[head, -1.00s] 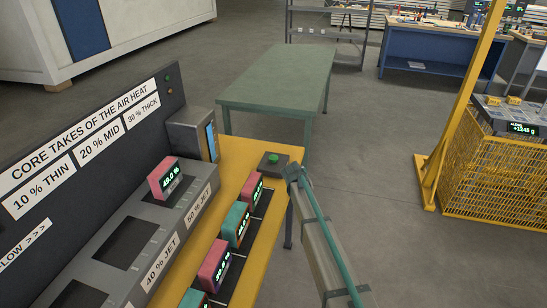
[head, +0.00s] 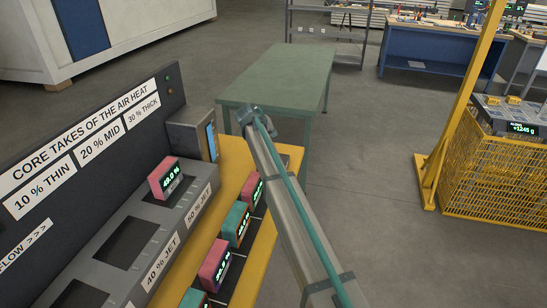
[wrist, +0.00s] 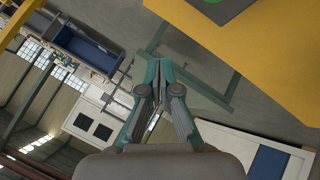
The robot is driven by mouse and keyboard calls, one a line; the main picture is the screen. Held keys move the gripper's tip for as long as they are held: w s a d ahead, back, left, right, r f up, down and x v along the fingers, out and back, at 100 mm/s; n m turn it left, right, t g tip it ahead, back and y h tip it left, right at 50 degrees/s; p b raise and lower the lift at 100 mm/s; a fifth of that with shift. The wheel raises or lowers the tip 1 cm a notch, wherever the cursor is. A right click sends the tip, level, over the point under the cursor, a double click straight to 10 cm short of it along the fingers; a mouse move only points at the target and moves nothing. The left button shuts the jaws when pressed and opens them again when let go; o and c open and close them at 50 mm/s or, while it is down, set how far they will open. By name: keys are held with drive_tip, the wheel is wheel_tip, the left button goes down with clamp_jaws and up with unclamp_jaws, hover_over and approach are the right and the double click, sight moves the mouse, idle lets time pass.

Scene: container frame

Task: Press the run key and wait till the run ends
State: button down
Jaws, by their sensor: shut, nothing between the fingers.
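The run key, a green button (wrist: 211,2) on a dark box (wrist: 232,9), shows at the top edge of the wrist view, on the yellow bench (wrist: 275,55). In the head view my arm covers the button. My gripper (wrist: 157,65) shows in the wrist view with its teal fingers together and nothing between them. The fingers appear apart from the button and do not point at it. A red block (head: 165,179) with a lit display sits in the nearest slot to the screen box.
Several red and teal blocks (head: 236,222) with displays stand in a row on the bench. A grey box with a blue screen (head: 193,135) stands at its far end. A green table (head: 285,75) is beyond. A yellow cage (head: 490,178) is right, with open floor between.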

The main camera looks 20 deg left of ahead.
idle(0.4)
wheel_tip(320, 180, down, 8)
drive_tip(key=shift+r+b, duration=0.15)
drive_tip(key=shift+b, duration=0.85)
drive_tip(key=shift+f, duration=0.55)
drive_tip(key=shift+f+b, duration=0.1)
drive_tip(key=shift+b, duration=0.25)
drive_tip(key=shift+f+b, duration=0.3)
drive_tip(key=shift+f, duration=0.05)
drive_tip(key=shift+f+b, duration=0.4)
drive_tip(key=shift+f, duration=0.2)
idle(1.0)
drive_tip(key=shift+r, duration=1)
drive_tip(key=shift+r, duration=0.15)
